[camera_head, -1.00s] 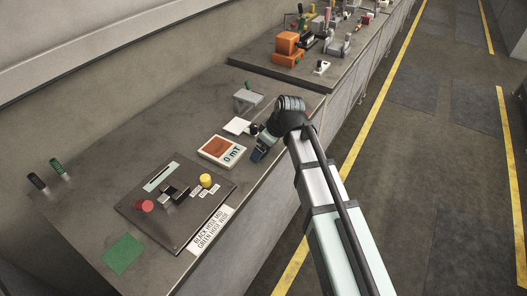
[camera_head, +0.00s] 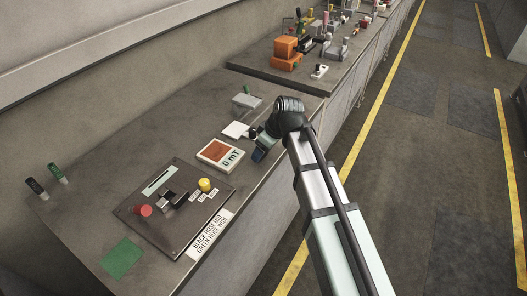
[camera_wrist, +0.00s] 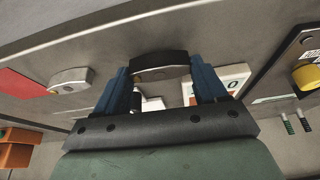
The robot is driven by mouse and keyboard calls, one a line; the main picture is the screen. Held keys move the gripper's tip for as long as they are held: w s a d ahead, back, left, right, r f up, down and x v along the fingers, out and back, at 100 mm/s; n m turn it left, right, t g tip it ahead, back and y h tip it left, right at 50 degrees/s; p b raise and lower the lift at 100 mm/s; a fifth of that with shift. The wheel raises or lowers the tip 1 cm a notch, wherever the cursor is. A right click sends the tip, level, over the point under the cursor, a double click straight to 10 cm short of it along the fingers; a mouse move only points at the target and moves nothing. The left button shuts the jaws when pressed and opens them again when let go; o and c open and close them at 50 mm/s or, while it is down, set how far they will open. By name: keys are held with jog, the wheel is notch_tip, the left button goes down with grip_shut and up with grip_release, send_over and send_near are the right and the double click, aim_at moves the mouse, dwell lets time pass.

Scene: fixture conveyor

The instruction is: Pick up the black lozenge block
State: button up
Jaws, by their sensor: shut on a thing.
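My gripper (camera_wrist: 162,72) shows in the wrist view with its two blue fingers on either side of a black block with a curved top (camera_wrist: 160,62). The fingers are shut on this block, which looks like the black lozenge block. In the head view my gripper (camera_head: 261,153) is over the bench near its front edge, to the right of the meter. The block cannot be made out there, as the wrist hides it. Whether it touches the bench is unclear.
The meter reading 0 mT (camera_head: 220,156), a white plate (camera_head: 236,130) and a grey box (camera_head: 246,103) are close to my gripper. A control panel (camera_head: 165,232) with red and yellow buttons lies nearer. Orange and grey fixtures (camera_head: 285,48) stand farther back.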

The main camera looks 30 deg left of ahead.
notch_tip(320, 180, up, 8)
jog(key=shift+r, duration=0.1)
jog(key=w+d+f+m+t, duration=0.1)
jog(key=w+d+f+m, duration=0.1)
jog(key=w+d, duration=0.7)
jog(key=w+d+f+m+t, duration=0.15)
jog(key=w+d, duration=0.45)
jog(key=d, duration=0.7)
jog(key=w+d+f+m+h, duration=0.1)
jog(key=d+f+m, duration=0.2)
jog(key=d, duration=0.7)
jog(key=w+d+f+m+t+h, duration=0.1)
jog(key=w+d+f+m+h, duration=0.1)
jog(key=d+m, duration=0.4)
jog(key=w+d+f+m+t+h, duration=0.1)
jog(key=d+f+m, duration=0.3)
jog(key=d, duration=1)
jog(key=shift+w+d+m, duration=0.2)
jog(key=shift+w+m, duration=0.25)
jog(key=shift+m, duration=0.1)
